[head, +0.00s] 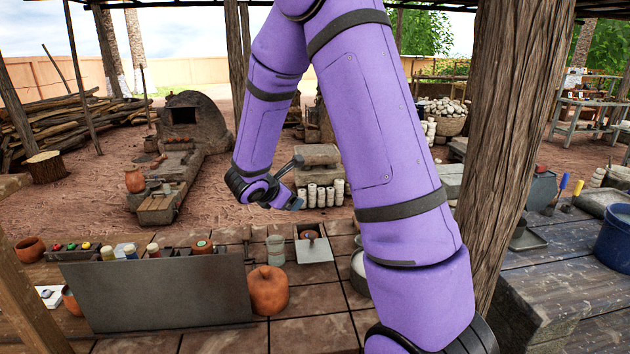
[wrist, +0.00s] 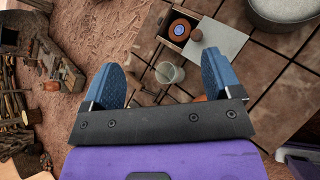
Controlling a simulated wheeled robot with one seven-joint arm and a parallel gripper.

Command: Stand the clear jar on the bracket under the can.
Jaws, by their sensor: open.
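A clear jar (head: 275,250) stands upright on the tiled counter, between the grey panel and a small open box. It also shows in the wrist view, as a pale see-through jar (wrist: 170,73) beyond and between my fingers. My gripper (head: 291,203) hangs above and behind the counter, apart from the jar. In the wrist view my gripper (wrist: 163,62) has its two blue fingers wide apart with nothing held. I cannot clearly pick out the can or the bracket under it; a dark thin upright (head: 247,240) stands left of the jar.
A round orange pot (head: 268,290) stands just in front of the jar. The grey panel (head: 155,292) has small jars behind it. A box with a reddish round thing (head: 309,233) and a pale square board (head: 315,250) lie right of the jar. A thick wooden post (head: 510,130) rises at right.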

